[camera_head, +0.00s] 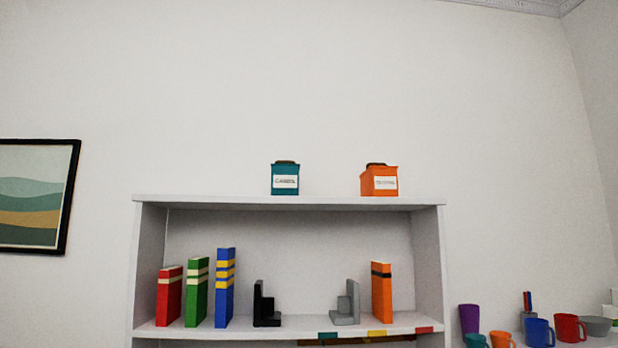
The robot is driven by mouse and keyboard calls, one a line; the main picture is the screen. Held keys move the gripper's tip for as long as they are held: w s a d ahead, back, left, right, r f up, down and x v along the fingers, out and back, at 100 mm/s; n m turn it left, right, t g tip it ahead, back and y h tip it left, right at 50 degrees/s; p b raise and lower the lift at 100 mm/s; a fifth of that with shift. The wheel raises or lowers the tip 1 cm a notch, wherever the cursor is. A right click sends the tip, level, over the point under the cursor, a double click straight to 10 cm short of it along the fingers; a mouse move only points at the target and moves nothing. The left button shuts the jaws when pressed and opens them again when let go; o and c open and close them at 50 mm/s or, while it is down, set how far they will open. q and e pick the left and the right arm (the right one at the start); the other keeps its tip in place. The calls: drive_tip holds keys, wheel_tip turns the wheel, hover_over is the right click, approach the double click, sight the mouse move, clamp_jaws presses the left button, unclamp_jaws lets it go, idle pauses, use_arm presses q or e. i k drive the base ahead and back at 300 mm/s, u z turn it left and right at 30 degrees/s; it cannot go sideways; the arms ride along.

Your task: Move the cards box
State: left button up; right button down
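The cards box (285,178) is a teal box with a dark top and a white label that seems to read "CARDS". Neither of my grippers shows in the head view.
Below the top board stand red (169,296), green (197,292), blue (224,288) and orange (381,292) books, with black (266,305) and grey (346,304) bookends. Several cups and mugs (539,332) stand at lower right. A framed picture (38,196) hangs left. The top board's left half is clear.

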sight(285, 180)
drive_tip(key=z, duration=1)
drive_tip(key=i, duration=0.75)
drive_tip(key=u, duration=0.4)
